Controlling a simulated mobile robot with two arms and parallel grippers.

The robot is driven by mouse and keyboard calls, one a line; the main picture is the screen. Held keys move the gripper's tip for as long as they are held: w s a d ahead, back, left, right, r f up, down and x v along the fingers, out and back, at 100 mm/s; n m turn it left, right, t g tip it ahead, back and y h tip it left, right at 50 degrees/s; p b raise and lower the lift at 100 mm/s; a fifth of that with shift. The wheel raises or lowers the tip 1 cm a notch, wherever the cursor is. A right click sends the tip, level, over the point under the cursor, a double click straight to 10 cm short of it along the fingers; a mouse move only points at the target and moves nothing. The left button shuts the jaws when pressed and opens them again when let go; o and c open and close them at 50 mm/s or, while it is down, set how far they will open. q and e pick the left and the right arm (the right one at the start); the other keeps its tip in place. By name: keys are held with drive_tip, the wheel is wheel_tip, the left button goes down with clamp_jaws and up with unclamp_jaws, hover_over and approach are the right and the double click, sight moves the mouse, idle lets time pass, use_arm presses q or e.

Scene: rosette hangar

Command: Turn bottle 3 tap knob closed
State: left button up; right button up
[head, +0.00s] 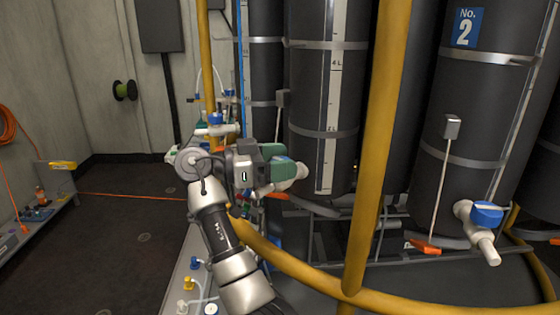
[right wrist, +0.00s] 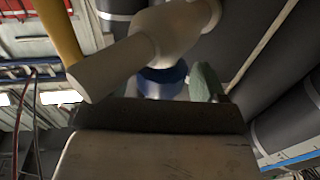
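My right gripper (head: 284,163) is at the tap of the middle dark bottle (head: 316,120), whose number does not show. The tap's pale body (head: 300,170) sticks out just past the green fingers. Its blue knob is hidden behind the gripper in the head view. In the right wrist view the blue knob (right wrist: 163,80) sits under the pale tap body (right wrist: 150,45), close beside one green finger (right wrist: 206,84). My left gripper is not in view.
Bottle No. 2 (head: 470,130) stands to the right, with its own blue-knobbed tap (head: 487,214). A yellow upright rail (head: 378,140) and a curved yellow rail (head: 290,265) run close to my right arm. The floor (head: 120,220) at left is open.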

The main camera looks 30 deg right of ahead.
drive_tip(key=shift+w+a, duration=0.15)
drive_tip(key=shift+a, duration=0.2)
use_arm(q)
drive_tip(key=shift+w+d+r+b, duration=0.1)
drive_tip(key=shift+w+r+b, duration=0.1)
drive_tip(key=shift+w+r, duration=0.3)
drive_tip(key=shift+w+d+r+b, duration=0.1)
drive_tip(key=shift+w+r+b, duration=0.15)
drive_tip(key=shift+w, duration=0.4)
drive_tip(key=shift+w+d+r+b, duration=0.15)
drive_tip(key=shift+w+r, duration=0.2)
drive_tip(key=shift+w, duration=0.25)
use_arm(e)
drive_tip(key=v, duration=1)
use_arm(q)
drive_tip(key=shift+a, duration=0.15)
use_arm(e)
drive_tip(key=shift+a, duration=0.1)
